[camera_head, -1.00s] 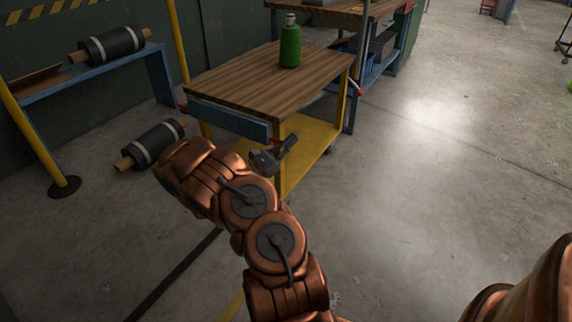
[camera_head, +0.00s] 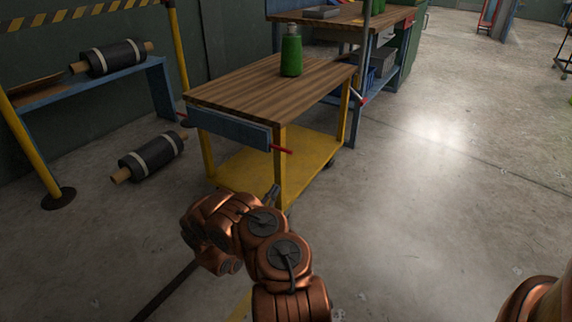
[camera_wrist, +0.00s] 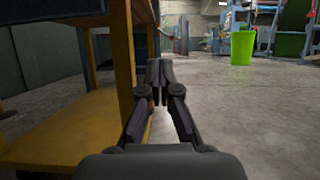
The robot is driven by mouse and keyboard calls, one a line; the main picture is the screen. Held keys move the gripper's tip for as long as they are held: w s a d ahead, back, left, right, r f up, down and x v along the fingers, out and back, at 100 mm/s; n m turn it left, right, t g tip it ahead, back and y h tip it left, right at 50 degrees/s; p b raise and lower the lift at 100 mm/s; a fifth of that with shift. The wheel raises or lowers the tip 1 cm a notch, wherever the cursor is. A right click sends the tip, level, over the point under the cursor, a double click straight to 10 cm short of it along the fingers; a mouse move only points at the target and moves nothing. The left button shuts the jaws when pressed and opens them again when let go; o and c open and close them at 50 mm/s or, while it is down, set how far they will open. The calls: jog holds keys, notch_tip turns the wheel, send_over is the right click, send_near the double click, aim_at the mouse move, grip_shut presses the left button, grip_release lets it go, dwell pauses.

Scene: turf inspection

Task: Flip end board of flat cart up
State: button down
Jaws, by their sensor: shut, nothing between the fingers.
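The flat cart has a wooden top (camera_head: 250,85), yellow legs and a yellow lower shelf (camera_head: 245,165). Its blue end board (camera_head: 228,130) hangs down below the near edge of the top. A red lever (camera_head: 281,150) sticks out at the board's right end. My gripper (camera_head: 273,192) is low beside the cart's near right leg, below the board and apart from it; my arm partly hides it. In the wrist view my gripper (camera_wrist: 158,75) is shut and empty, just right of a yellow cart leg (camera_wrist: 122,50), with the lower shelf at left.
A green bottle (camera_head: 291,52) stands on the cart top. Dark rolls lie on a blue bench (camera_head: 115,75) and on the floor (camera_head: 150,157) at left. A workbench (camera_head: 340,15) stands behind the cart.

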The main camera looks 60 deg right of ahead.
jog(key=d+r+b, duration=0.5)
jog(key=d+r, duration=0.3)
jog(key=shift+w+d, duration=0.15)
jog(key=shift+w, duration=0.05)
dwell(0.4)
jog(key=shift+r, duration=0.1)
notch_tip(320, 180, up, 11)
jog(key=p, duration=0.5)
dwell(0.3)
